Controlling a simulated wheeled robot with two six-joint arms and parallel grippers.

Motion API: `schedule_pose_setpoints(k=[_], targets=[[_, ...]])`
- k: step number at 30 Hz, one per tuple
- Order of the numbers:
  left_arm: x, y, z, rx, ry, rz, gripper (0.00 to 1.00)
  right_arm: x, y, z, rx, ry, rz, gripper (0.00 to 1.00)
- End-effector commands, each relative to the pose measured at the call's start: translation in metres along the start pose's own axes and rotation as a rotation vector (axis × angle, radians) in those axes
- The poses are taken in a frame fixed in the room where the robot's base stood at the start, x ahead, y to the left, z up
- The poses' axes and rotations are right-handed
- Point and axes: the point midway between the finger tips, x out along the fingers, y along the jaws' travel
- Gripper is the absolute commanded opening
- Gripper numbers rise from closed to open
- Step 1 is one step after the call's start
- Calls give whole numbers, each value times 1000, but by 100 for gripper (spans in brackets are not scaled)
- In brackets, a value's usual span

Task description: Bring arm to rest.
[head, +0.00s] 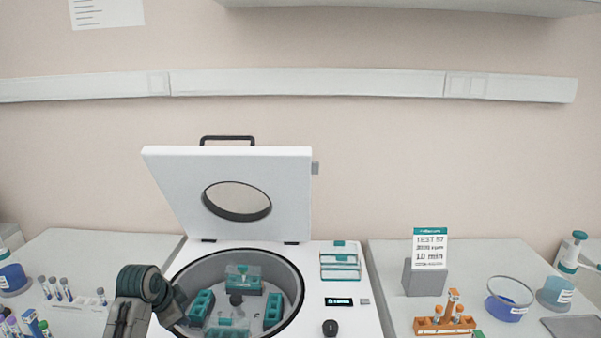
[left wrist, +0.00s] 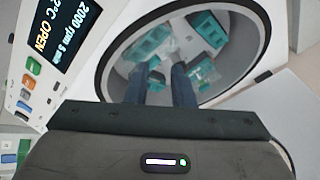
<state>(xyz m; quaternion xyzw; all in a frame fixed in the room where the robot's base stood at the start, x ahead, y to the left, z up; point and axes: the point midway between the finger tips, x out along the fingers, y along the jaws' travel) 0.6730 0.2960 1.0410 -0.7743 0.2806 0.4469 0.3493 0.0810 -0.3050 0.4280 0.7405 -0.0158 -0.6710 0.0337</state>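My left arm (head: 145,285) comes up at the lower left of the head view, in front of the left side of the open centrifuge (head: 345,285). In the left wrist view my left gripper (left wrist: 160,78) has its two dark fingers apart, with nothing seen between them. The fingers point toward the centrifuge bowl (left wrist: 242,72), which holds teal buckets (left wrist: 205,28). I cannot tell how far the fingertips are from the bowl. My right gripper is in neither view.
The centrifuge lid (head: 180,185) stands raised. Its display (left wrist: 55,28) reads OPEN. At left are tubes (head: 55,288) and a blue-filled container (head: 12,277). At right are a card (head: 430,250), an orange rack (head: 430,325) and a glass bowl (head: 508,300).

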Motion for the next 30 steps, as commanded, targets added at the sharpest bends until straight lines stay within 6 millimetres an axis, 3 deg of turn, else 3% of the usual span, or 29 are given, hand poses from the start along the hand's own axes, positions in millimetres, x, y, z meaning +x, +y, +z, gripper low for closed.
schedule_pose_setpoints(k=[1, 3, 9, 14, 18, 24, 30], targets=[[11, 26, 17, -40, -19, 4, 22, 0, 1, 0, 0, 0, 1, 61], [19, 56, 37, -103, -42, 2, 22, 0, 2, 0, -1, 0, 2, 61], [28, 142, 93, -284, -98, -11, 22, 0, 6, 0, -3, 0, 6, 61], [17, 208, 135, -430, -138, -29, 22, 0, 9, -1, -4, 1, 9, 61], [-2, 258, 166, -553, -167, -47, 22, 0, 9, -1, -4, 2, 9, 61], [-28, 301, 192, -671, -193, -70, 22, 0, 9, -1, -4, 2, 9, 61], [-49, 327, 208, -751, -210, -88, 22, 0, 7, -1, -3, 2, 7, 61]])
